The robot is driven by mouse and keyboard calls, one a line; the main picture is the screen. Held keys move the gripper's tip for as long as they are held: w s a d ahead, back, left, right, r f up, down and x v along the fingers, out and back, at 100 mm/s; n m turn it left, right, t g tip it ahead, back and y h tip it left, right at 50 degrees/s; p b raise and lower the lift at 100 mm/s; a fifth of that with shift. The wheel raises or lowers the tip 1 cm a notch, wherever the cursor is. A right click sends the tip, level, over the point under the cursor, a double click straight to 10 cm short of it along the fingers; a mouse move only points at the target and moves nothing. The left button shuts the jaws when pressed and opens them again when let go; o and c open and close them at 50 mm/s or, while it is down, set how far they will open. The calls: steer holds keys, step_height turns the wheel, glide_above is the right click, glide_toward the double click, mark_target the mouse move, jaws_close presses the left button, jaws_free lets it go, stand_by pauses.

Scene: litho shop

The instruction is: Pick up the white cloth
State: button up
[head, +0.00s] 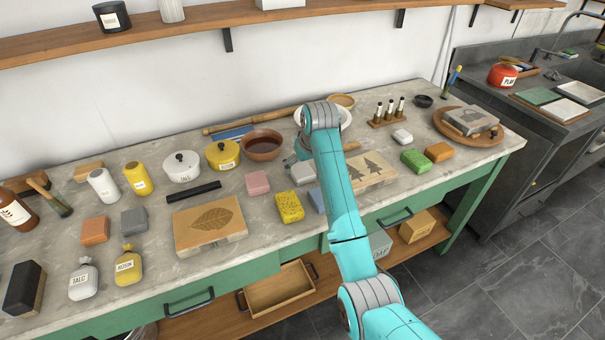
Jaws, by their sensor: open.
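Two pale, folded-looking pieces could be the white cloth. One small white piece (402,136) lies on the bench right of my arm, behind a green piece (415,160) and an orange piece (438,152). A greyer-white piece (302,174) lies just left of my arm, next to a pink block (257,182). I cannot tell for sure which is the cloth. My gripper (295,160) is open, above the bench near the greyer-white piece and largely hidden by my arm. Contact between them cannot be made out.
A brown bowl (263,145) and yellow pot (223,155) stand left of my gripper. A speckled yellow sponge (289,206) lies in front. A wooden tree block (365,170) and a rack of small bottles (388,115) are right of my arm. The marble bench (150,262) is crowded.

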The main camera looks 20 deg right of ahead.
mark_target(302, 170)
steer(key=shift+w+d+x, duration=0.1)
steer(key=shift+w+x, duration=0.1)
steer(key=shift+x, duration=1.1)
steer(key=shift+w+d+x, duration=0.15)
steer(key=shift+x, duration=1.2)
steer(key=shift+r, duration=0.15)
steer(key=c, duration=1)
